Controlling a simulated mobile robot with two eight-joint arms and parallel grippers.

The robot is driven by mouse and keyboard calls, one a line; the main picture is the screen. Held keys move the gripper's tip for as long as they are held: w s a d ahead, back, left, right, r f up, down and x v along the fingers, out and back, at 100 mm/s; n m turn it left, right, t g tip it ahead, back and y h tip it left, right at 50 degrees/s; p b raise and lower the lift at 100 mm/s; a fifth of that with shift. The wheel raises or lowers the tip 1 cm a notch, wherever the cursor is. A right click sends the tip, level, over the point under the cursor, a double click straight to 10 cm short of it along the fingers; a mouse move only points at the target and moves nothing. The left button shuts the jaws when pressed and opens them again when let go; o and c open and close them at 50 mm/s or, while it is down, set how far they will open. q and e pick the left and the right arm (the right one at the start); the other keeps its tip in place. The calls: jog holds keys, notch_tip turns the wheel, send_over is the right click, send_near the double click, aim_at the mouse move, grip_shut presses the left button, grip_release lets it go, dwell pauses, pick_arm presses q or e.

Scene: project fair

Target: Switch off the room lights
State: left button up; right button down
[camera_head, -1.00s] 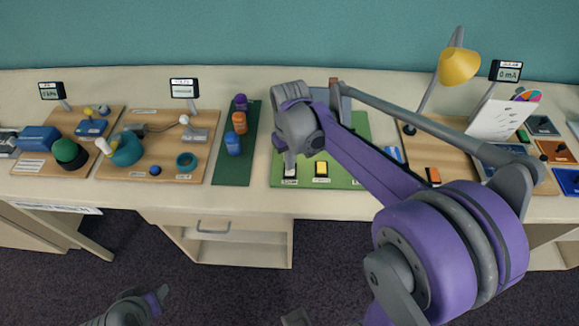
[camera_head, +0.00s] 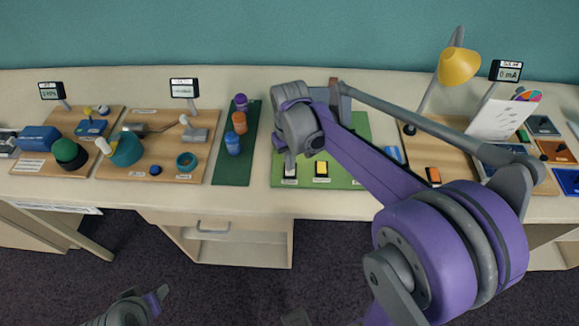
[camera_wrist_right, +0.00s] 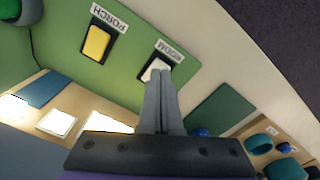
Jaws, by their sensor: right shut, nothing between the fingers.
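The room switch (camera_wrist_right: 153,67) is a white rocker in a black frame on a green board, with a label reading ROOM upside down in the right wrist view. In the head view it sits just below my right gripper (camera_head: 289,159), which partly covers it. My right gripper also shows in the right wrist view (camera_wrist_right: 161,74). Its two fingers are shut together and empty, with the tips at the white rocker. I cannot tell whether they touch it. A yellow switch labelled PORCH (camera_wrist_right: 97,42) is beside it.
The green board (camera_head: 347,181) lies on a long pale table. A dark green mat with several bottles (camera_head: 232,144) is to its left. A wooden board with a yellow lamp (camera_head: 460,66) is to its right. My right forearm covers part of the green board.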

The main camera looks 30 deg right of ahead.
pick_arm(q)
jog(key=shift+s+f+b, duration=0.2)
jog(key=shift+f+b, duration=0.35)
jog(key=shift+f, duration=0.2)
pick_arm(e)
jog(key=shift+f, duration=0.9)
jog(key=shift+r+p, duration=2.05)
jog(key=shift+r, duration=1.55)
pick_arm(q)
jog(key=r, duration=0.1)
jog(key=w+r, duration=0.1)
jog(key=r, duration=0.1)
jog(key=w+r, duration=0.1)
jog(key=r, duration=0.1)
jog(key=shift+r, duration=0.15)
pick_arm(e)
jog(key=shift+f, duration=0.1)
pick_arm(q)
jog(key=shift+s, duration=0.1)
